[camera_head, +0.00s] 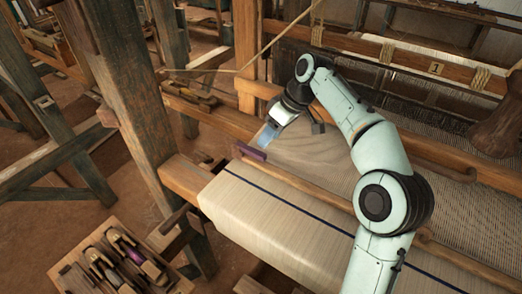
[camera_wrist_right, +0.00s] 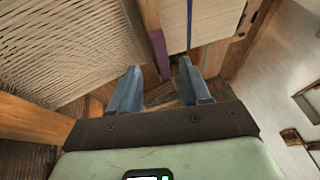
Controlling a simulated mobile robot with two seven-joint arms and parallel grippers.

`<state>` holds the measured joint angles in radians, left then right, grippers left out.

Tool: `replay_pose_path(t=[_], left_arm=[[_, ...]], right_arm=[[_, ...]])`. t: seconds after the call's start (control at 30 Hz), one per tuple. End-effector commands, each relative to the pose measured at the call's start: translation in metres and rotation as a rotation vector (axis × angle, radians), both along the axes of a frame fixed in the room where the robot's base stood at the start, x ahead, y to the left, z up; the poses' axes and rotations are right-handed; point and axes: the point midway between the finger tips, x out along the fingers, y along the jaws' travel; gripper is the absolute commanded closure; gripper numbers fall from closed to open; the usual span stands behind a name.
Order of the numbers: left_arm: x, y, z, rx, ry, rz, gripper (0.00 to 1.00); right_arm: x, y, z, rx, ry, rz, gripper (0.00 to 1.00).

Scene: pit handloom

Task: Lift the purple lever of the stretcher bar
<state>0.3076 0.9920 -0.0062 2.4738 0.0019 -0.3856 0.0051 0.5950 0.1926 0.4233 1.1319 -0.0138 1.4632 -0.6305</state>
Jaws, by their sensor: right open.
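The purple lever (camera_head: 252,152) sits at the left end of the wooden stretcher bar (camera_head: 305,184), which lies across the pale cloth (camera_head: 245,200). In the right wrist view the purple lever (camera_wrist_right: 160,53) hangs from the end of the brown bar (camera_wrist_right: 149,14) and appears between the two blue fingers. My right gripper (camera_head: 266,137) is open and empty, just beyond and above the lever in the head view. Its spread fingers also show in the right wrist view (camera_wrist_right: 160,66). I cannot tell exactly how far the lever is from the fingers. My left gripper is out of view.
The loom's thick wooden post (camera_head: 130,80) stands left of the cloth, with a side beam (camera_head: 186,180) near the lever. A crate (camera_head: 70,250) of shuttles stands at the lower left. Warp threads (camera_head: 440,155) stretch to the right, and a cord (camera_head: 285,32) hangs above.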

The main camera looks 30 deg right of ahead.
Motion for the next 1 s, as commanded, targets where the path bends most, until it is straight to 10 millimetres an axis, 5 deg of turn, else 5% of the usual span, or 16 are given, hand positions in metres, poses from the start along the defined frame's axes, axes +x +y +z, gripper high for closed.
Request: replay_pose_path(t=[0.3, 0.73, 0.77, 0.9, 1.0], left_arm=[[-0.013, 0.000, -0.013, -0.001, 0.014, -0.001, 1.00], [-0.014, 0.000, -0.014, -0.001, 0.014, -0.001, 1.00], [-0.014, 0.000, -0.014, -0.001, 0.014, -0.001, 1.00], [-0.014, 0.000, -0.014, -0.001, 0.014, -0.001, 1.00], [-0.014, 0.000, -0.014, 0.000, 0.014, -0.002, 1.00]], right_arm=[[0.015, 0.017, -0.050, 0.001, 0.002, 0.001, 0.53], [0.019, 0.021, -0.059, -0.001, -0.001, -0.001, 0.53], [0.019, 0.021, -0.059, -0.001, -0.001, -0.001, 0.56], [0.019, 0.021, -0.059, -0.001, -0.001, -0.001, 1.00], [0.019, 0.021, -0.059, -0.001, -0.001, -0.001, 1.00]])
